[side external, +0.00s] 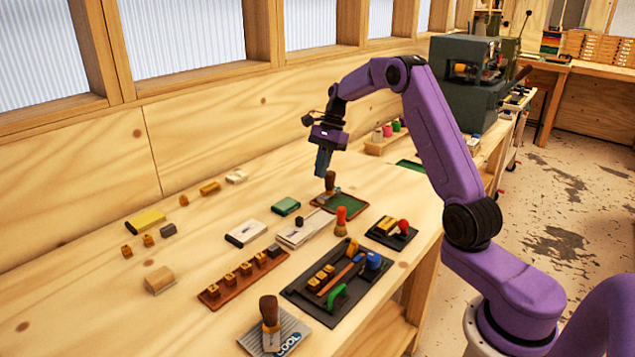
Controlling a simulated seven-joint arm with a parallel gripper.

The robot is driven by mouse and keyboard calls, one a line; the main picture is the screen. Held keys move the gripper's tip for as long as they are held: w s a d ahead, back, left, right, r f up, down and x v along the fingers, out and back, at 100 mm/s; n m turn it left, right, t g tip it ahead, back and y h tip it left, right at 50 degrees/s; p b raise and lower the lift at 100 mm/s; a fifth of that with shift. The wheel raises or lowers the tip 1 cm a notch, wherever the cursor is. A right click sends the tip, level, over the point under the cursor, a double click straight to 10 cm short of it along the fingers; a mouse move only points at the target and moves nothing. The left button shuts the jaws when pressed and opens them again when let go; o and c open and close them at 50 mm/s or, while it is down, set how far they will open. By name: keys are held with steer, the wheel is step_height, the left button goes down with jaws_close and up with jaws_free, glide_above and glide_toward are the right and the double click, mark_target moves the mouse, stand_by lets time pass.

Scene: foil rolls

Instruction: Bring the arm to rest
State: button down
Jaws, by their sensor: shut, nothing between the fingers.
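My gripper (321,170) points down above the wooden workbench (75,290), near its middle. Its fingers are together with nothing seen between them. Just below the fingertips a dark brown wooden handle (330,181) stands upright at the left end of a tray with a green surface (347,206). The fingertips look close to this handle. From this one view I cannot tell how large the gap is, or whether they touch.
Small blocks lie left. A green machine (470,85) stands behind at right. The bench's left front is clear.

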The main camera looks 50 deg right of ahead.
steer(key=s+a+r+n+g+h, duration=0.1)
steer(key=s+a+r+n, duration=0.1)
steer(key=s+a+n, duration=0.65)
steer(key=s+a+r+n+h, duration=0.25)
steer(key=s+a+n, duration=0.25)
steer(key=a, duration=0.7)
steer(key=s+f+n+t, duration=0.1)
steer(key=s+n, duration=1.6)
steer(key=s, duration=0.7)
steer(key=shift+s+a+f, duration=0.2)
steer(key=shift+s+a, duration=0.2)
steer(key=shift+h, duration=0.25)
